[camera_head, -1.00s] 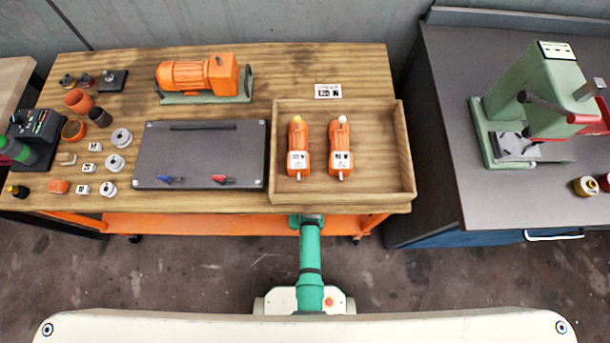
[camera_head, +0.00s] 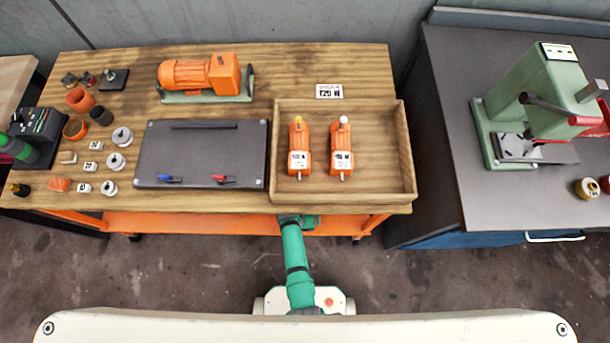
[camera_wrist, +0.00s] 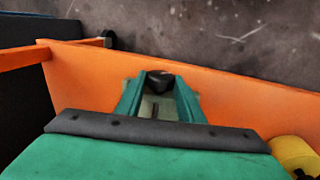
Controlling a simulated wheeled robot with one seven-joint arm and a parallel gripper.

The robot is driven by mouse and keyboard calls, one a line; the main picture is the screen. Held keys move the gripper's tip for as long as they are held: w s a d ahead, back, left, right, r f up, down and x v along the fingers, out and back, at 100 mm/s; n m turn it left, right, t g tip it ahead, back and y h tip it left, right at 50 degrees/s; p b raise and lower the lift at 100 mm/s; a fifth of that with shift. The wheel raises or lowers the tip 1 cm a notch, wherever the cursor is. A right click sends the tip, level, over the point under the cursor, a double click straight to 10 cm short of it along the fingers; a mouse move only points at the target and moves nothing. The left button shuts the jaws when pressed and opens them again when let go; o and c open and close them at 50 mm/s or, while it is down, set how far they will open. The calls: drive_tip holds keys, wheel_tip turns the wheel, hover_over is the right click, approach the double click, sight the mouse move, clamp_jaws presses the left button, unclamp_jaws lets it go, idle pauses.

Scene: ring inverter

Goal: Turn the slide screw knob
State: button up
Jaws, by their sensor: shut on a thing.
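In the wrist view my gripper (camera_wrist: 159,88) has two teal fingers closed on a small dark piece (camera_wrist: 160,76) between their tips. Only its dark top shows, so I cannot tell for sure whether it is the slide screw knob. An orange shelf or panel (camera_wrist: 235,95) lies behind and around the fingers. In the head view my green arm reaches up to the bench's front edge, and my gripper is hidden there. No slide screw knob can be clearly made out in the head view.
The wooden bench (camera_head: 300,75) carries an orange motor (camera_head: 195,75), a dark plate (camera_head: 205,140) and a tray (camera_head: 408,150) with two orange units. A green press (camera_head: 530,95) stands right. A yellow rounded thing (camera_wrist: 292,153) is right of my gripper. The bench's orange lower shelf (camera_head: 190,224) is below.

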drive_tip(key=shift+a+f+h, duration=0.1)
drive_tip(key=shift+a+h, duration=0.1)
drive_tip(key=shift+h, duration=0.95)
drive_tip(key=shift+a+h, duration=0.15)
drive_tip(key=shift+h, duration=1)
drive_tip(key=o, duration=1.1)
drive_tip(key=shift+c, duration=0.2)
